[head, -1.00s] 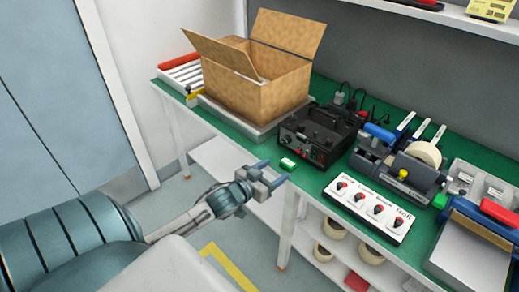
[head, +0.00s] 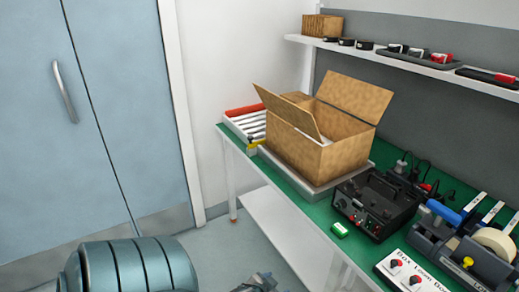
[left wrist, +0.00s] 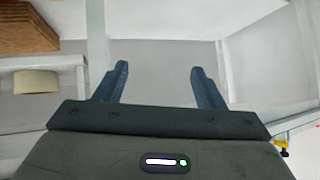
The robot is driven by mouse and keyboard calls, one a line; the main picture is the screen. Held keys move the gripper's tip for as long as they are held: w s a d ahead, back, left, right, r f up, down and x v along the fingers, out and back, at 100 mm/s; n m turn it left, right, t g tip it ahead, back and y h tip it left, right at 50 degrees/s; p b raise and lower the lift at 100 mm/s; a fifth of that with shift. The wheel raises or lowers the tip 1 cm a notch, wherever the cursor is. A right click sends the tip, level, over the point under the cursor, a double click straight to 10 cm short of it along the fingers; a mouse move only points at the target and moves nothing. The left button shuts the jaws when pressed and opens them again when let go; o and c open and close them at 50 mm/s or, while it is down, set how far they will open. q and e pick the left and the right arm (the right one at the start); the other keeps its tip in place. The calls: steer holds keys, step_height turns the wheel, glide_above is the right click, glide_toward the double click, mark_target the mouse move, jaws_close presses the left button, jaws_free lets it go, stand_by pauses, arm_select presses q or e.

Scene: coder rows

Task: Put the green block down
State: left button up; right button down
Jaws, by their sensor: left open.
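The green block (head: 340,229), with a pale patch on top, lies on the green top of the workbench (head: 312,208), close to its front edge. It stands apart from the black device beside it. My left gripper (head: 262,280) shows only partly at the bottom of the head view, to the left of and below the block and clear of the bench. In the left wrist view my left gripper (left wrist: 160,88) has its two blue fingers spread with nothing between them. The block does not show in the left wrist view. My right gripper is in neither view.
An open cardboard box (head: 315,140) stands at the bench's far end. The black device (head: 380,203) sits right of the block, with a tape dispenser (head: 465,245) and a switch panel (head: 405,270) further right. A blue-grey door (head: 115,120) is at left.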

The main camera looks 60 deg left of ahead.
arm_select(q)
steer(key=s+d+f+g+h, duration=0.1)
steer(key=s+d+f+g, duration=0.3)
steer(key=s+d+f, duration=0.2)
steer(key=s+d+f+m+g+h, duration=0.1)
steer(key=s+d+f+g, duration=0.3)
steer(key=s+f, duration=0.7)
step_height(320, 180, down, 3)
steer(key=shift+d+f+m, duration=0.1)
steer(key=shift+d+m, duration=0.2)
steer(key=shift+d, duration=0.85)
steer(key=s+a+f+p, duration=0.1)
steer(key=s+f+p, duration=0.3)
steer(key=s+f, duration=0.3)
steer(key=shift+s+a, duration=0.15)
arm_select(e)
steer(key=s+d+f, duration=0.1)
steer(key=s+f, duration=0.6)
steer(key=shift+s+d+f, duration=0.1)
